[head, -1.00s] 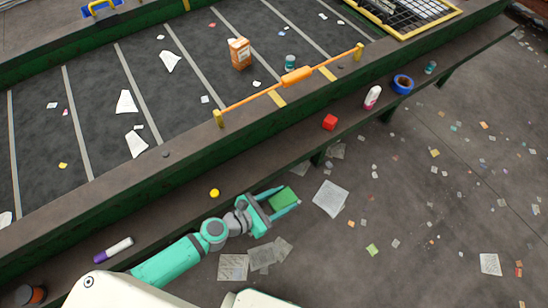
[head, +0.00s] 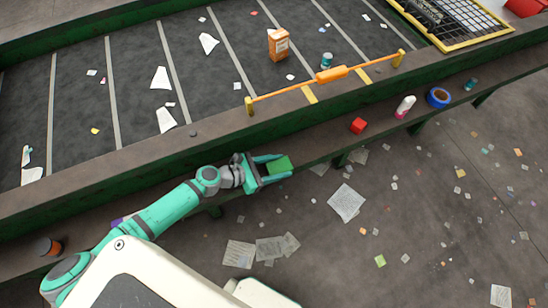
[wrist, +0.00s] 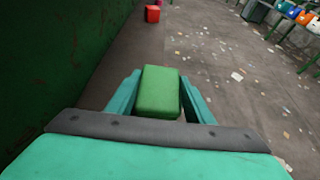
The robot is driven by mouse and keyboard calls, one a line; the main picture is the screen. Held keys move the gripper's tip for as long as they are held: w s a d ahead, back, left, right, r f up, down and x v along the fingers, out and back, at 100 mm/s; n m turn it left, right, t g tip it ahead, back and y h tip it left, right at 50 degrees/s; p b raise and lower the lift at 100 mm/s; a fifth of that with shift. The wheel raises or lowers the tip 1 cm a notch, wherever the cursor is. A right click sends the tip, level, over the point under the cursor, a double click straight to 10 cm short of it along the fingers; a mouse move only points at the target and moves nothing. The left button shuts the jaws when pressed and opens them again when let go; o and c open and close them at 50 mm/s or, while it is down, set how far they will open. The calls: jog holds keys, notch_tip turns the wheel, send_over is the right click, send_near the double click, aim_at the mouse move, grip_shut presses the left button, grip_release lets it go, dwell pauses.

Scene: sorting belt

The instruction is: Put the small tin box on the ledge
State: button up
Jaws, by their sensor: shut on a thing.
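The small green tin box (head: 281,165) is between the fingers of my gripper (head: 276,168), which is shut on it. In the wrist view the green box (wrist: 158,92) stands out ahead between the two teal fingers (wrist: 160,97). The ledge (head: 328,145) is the long brown shelf along the outer side of the belt frame. In the head view the box overlaps the ledge, near its outer edge. I cannot tell whether its underside touches the ledge.
On the ledge to the right are a red cube (head: 358,125), a white and pink bottle (head: 405,107), a blue tape roll (head: 438,97) and a teal can (head: 470,84). A dark can (head: 50,247) is at left. The ledge between box and cube is clear.

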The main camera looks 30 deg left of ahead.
jog(key=w+a, duration=0.3)
jog(key=shift+a, duration=0.25)
jog(key=shift+s+d+f, duration=0.1)
jog(key=shift+f, duration=0.65)
jog(key=shift+f, duration=0.1)
jog(key=o, duration=1)
jog(key=shift+o, duration=0.2)
